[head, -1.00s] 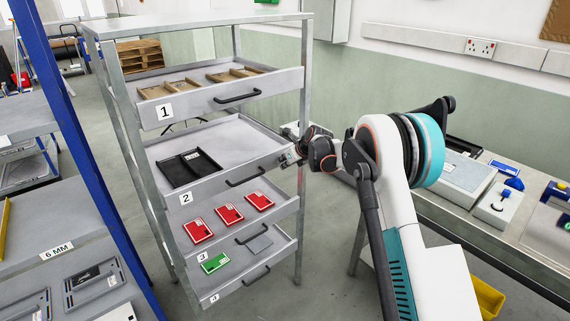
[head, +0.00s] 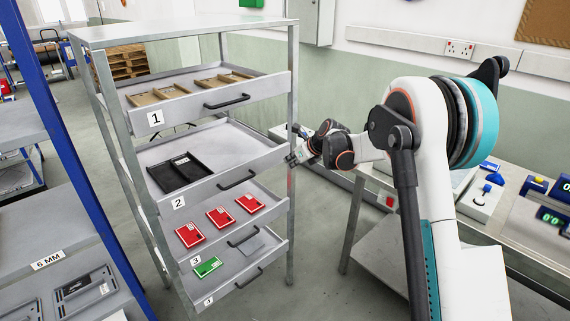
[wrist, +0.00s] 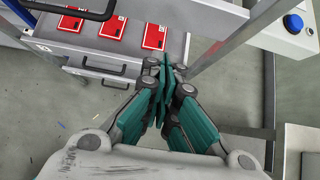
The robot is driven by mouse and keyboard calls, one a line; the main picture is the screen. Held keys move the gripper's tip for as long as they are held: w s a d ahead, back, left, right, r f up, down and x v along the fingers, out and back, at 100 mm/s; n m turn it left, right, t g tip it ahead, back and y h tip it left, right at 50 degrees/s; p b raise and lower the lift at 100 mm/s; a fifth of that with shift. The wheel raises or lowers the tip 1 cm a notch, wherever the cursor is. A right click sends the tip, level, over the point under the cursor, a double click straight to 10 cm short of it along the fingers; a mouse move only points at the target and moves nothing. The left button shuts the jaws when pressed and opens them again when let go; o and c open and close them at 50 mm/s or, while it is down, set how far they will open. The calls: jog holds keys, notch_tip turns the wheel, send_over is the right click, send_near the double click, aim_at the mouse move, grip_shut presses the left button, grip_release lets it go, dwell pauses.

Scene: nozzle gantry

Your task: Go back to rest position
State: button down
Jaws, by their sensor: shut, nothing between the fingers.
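My gripper (wrist: 163,88) is shut and empty in the wrist view, its teal fingers pressed together. In the head view my gripper (head: 291,160) is beside the right front post of the drawer rack, near the right end of drawer 2 (head: 238,165). Whether it touches the post cannot be told. The arm reaches in from the right, bent at a large white and teal joint.
The rack's drawers 1 (head: 200,103), 2, 3 (head: 258,205) and 4 (head: 235,278) stand pulled out. Red cases (head: 221,217) lie in drawer 3. A workbench (head: 480,222) stands right; blue-framed shelving (head: 62,150) stands left. Grey floor (head: 325,255) between is clear.

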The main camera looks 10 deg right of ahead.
jog(key=s+d+r+n+h+b, duration=0.1)
jog(key=s+r+n, duration=0.6)
jog(key=s, duration=0.6)
jog(key=s+d+r+n+h+b, duration=0.1)
jog(key=s+r+n, duration=0.55)
jog(key=s, duration=0.55)
jog(key=s+d+f+n+h+b, duration=0.1)
jog(key=s+f+n, duration=0.2)
jog(key=s+n, duration=0.5)
jog(key=s+d+f+n+h+b, duration=0.1)
jog(key=s+f+n, duration=0.3)
jog(key=s, duration=1.4)
jog(key=d+n+h, duration=0.1)
jog(key=n, duration=0.2)
jog(key=shift+d+n, duration=0.15)
jog(key=shift+n, duration=0.2)
